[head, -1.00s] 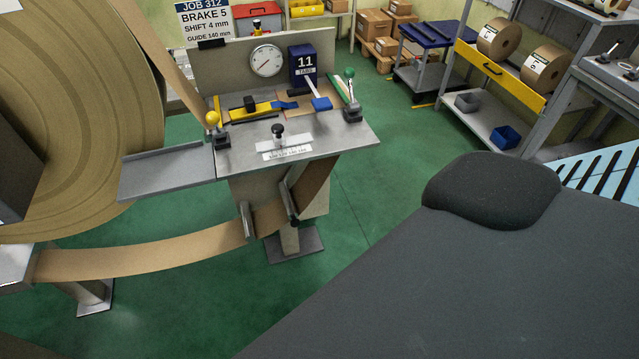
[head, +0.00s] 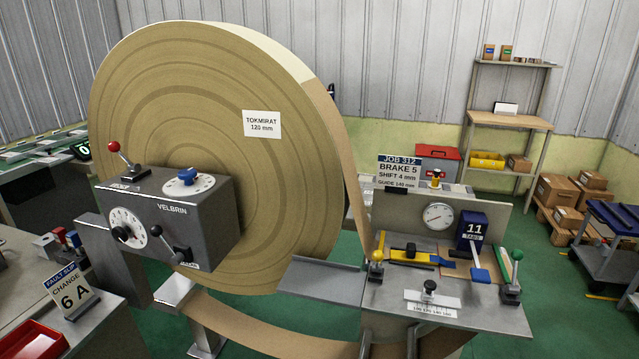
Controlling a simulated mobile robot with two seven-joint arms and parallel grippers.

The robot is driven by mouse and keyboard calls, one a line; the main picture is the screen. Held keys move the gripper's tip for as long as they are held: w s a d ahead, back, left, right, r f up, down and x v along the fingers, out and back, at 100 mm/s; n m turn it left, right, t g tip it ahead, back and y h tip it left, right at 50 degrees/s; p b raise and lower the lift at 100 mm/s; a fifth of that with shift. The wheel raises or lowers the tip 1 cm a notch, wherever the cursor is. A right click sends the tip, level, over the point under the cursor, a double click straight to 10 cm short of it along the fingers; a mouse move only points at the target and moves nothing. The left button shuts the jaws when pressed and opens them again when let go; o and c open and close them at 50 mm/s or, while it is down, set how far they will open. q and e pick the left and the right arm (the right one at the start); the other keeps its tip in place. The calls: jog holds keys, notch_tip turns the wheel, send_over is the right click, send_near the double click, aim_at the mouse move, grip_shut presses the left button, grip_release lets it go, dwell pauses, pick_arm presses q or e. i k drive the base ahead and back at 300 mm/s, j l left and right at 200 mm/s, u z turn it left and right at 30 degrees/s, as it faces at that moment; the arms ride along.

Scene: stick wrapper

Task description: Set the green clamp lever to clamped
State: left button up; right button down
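The green clamp lever (head: 516,268) stands at the right end of the grey splicing table (head: 455,311). Its green ball is up, and its rod rises nearly upright from a small dark base. I cannot tell from this view whether that position is clamped. A similar lever with a yellow ball (head: 377,257) stands at the table's left end, with its ball close above its base. Neither of my grippers is in view.
A large brown paper roll (head: 215,120) stands left of the table, with a grey control box (head: 168,215) in front. A job sign (head: 399,171), a dial gauge (head: 438,217) and a blue tab dispenser (head: 471,230) are at the table's back. A blue trolley (head: 612,222) stands right.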

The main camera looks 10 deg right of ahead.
aim_at(517, 254)
jog(key=z, duration=0.4)
jog(key=k+z, duration=0.15)
jog(key=z, duration=0.3)
jog(key=l+z, duration=0.1)
jog(key=z, duration=0.3)
